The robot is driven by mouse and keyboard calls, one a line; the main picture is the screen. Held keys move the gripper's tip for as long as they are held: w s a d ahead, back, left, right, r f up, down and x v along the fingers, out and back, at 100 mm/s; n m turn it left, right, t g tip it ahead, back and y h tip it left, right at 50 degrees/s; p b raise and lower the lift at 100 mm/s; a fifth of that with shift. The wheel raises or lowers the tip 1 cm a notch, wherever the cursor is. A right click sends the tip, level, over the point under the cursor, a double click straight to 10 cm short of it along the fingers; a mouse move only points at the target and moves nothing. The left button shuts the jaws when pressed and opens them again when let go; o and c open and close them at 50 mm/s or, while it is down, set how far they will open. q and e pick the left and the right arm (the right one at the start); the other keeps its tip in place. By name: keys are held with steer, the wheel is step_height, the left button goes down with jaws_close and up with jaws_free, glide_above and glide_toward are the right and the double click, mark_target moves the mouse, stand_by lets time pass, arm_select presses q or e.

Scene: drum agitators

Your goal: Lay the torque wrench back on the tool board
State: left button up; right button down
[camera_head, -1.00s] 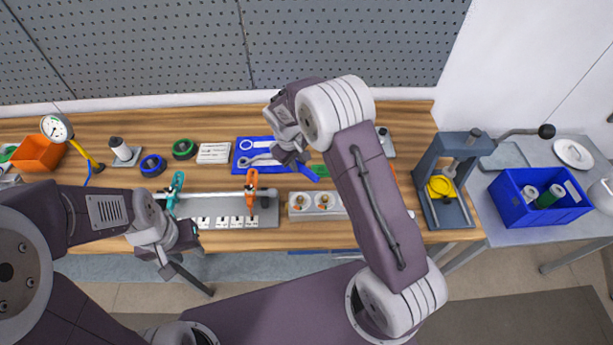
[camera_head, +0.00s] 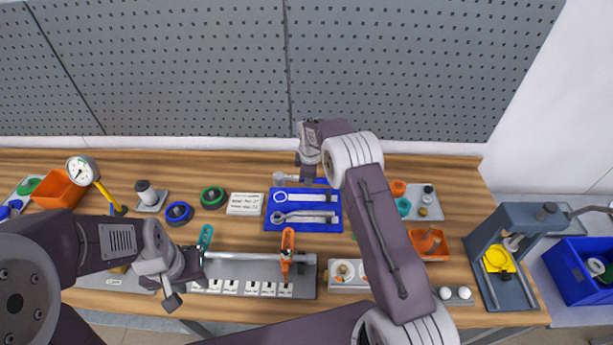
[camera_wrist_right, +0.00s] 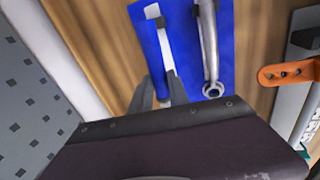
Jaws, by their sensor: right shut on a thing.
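The blue tool board (camera_head: 330,226) lies on the bench, with a white wrench outline (camera_head: 305,197) and a silver spanner (camera_head: 305,216) along its front part. My right gripper (camera_head: 307,182) is over the board's back edge, shut on the torque wrench. The wrench's grey end (camera_head: 279,179) sticks out to the gripper's left; its grip is largely hidden. In the right wrist view a blue part shows between the fingertips (camera_wrist_right: 160,92), close above the board; I cannot tell whether it touches. My left gripper (camera_head: 172,292) hangs at the bench's front left, with its finger gap unclear.
A grey fixture with a rod and an orange clamp (camera_head: 287,255) stands in front of the board. A white label card (camera_head: 244,204) and tape rolls lie left. A small parts tray (camera_head: 425,203), orange bin (camera_head: 430,244) and press (camera_head: 510,255) stand right. The pegboard rises behind.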

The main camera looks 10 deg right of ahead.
steer(key=shift+w+a+f, duration=0.1)
steer(key=shift+w+f, duration=0.05)
steer(key=shift+f, duration=0.3)
steer(key=b+x, duration=0.1)
steer(key=x, duration=0.1)
steer(key=b+x, duration=0.1)
steer(key=b, duration=0.1)
steer(key=s+b+x, duration=0.1)
steer(key=x, duration=0.1)
steer(key=shift+a+f, duration=0.1)
steer(key=shift+f, duration=0.35)
steer(key=shift+w+f, duration=0.2)
steer(key=shift+s+r+n, duration=0.1)
steer(key=shift+n, duration=0.3)
steer(key=shift+w, duration=0.35)
